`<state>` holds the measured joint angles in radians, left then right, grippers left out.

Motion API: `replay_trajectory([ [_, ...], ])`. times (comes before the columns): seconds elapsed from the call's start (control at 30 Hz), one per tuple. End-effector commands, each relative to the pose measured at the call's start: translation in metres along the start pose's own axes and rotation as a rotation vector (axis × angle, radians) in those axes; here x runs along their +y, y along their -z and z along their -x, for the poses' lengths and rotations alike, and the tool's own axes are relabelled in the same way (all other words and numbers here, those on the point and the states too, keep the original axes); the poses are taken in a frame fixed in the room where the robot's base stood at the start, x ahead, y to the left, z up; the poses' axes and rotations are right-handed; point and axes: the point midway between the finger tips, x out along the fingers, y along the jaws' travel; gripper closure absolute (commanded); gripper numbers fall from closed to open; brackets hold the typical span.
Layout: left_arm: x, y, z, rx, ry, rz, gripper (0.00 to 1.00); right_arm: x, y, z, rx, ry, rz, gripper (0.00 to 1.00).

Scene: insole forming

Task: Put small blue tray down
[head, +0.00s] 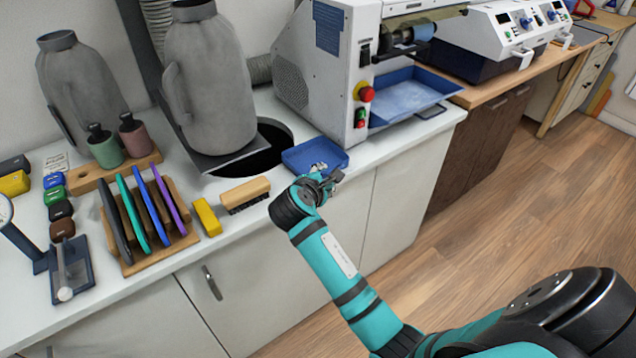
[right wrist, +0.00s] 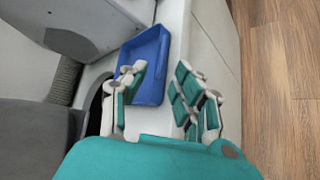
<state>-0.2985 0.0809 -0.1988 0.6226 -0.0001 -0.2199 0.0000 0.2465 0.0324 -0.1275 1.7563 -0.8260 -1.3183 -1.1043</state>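The small blue tray (head: 298,157) is at the front of the white counter, right of the dark round opening and in front of the grey-white machine. It looks level and resting on the counter. My right gripper (head: 328,177) is at its near side. In the right wrist view the tray (right wrist: 150,62) shows beyond the fingers. My right gripper (right wrist: 166,88) has its fingers apart, one over the tray's near part and the other outside its right wall. I see no finger pressing on the wall. My left gripper is not in view.
A larger blue tray (head: 408,98) sits under the machine (head: 325,65) outlet. A wooden brush (head: 245,191) and a yellow block (head: 207,217) lie left of the small tray. A rack of coloured insoles (head: 183,238) stands further left. The counter's front edge is close.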

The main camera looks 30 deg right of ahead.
Motion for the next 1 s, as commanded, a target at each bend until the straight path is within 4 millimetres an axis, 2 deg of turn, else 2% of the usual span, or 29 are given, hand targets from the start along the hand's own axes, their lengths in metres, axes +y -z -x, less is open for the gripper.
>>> replay_trajectory([
  [0.1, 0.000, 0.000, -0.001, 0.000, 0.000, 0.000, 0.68, 0.000, 0.001, 0.026, 0.002, 0.000, -0.002, 0.70],
  [0.3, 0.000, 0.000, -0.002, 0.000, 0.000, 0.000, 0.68, -0.001, 0.000, 0.054, 0.000, 0.001, -0.001, 0.70],
  [0.5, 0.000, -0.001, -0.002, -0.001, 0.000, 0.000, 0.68, 0.000, -0.001, 0.063, -0.002, 0.001, 0.000, 0.70],
  [0.67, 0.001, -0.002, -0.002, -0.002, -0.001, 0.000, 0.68, -0.001, 0.000, 0.062, -0.001, 0.002, 0.001, 0.70],
  [0.73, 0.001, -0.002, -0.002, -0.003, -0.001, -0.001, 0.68, -0.008, 0.007, 0.058, 0.012, 0.008, 0.005, 0.70],
  [0.77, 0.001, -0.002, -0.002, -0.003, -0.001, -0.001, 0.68, -0.015, 0.012, 0.054, 0.024, 0.015, 0.009, 0.70],
  [0.87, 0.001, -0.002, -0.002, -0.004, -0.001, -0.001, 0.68, -0.057, 0.045, 0.034, 0.095, 0.057, 0.015, 0.70],
  [0.97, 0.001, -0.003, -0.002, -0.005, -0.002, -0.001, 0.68, -0.133, 0.089, 0.011, 0.204, 0.148, -0.007, 0.70],
  [1.0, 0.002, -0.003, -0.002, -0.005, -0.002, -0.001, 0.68, -0.171, 0.104, 0.004, 0.247, 0.198, -0.028, 0.70],
])
